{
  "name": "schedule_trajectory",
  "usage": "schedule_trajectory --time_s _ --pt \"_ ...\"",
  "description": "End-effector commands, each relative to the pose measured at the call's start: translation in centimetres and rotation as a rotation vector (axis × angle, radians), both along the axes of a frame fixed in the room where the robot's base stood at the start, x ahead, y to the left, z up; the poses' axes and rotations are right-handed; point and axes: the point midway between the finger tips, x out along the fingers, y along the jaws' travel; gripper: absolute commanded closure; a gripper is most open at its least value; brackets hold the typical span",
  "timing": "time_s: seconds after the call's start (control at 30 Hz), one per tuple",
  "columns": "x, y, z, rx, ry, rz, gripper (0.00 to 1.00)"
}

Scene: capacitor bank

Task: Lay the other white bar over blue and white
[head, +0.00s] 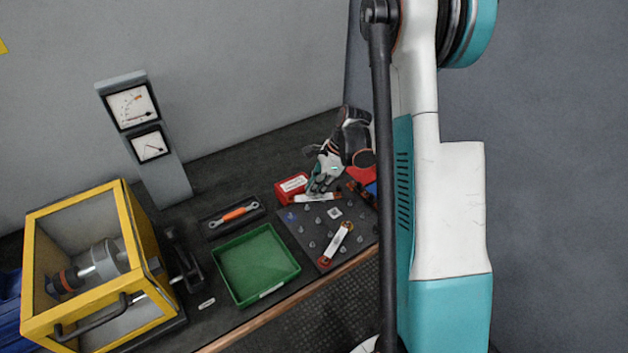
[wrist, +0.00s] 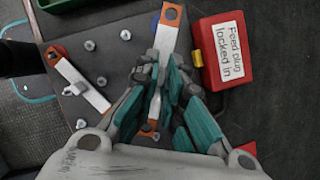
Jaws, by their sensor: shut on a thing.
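My gripper (head: 326,178) is shut on a white bar (head: 318,197) with copper-orange ends, over the back of the dark stud board (head: 303,236). The wrist view shows the held bar (wrist: 167,38) between the fingers of my gripper (wrist: 160,78). A blue mark (wrist: 155,24) shows beside and beneath its far end; I cannot tell whether the bar touches the board. The blue mark also shows at the board's left in the head view (head: 291,216). A white mark (head: 335,213) lies near the board's middle. Another white bar (head: 338,241) lies on the board, one end by red.
A red box (wrist: 222,52) labelled "Feed plug locked in" stands close beside the held bar. A green tray (head: 291,278), a wrench (head: 236,214) and a yellow-framed case (head: 128,220) stand to the left. My arm hides the board's right side.

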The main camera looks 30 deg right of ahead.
Motion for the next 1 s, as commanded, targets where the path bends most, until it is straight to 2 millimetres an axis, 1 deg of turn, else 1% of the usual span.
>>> schedule_trajectory --time_s 0.37,1.0 --pt "-0.1 0.0 -0.7 0.002 -0.002 0.013 1.0" --pt "-0.1 0.0 -3.5 0.001 -0.001 0.012 1.0"
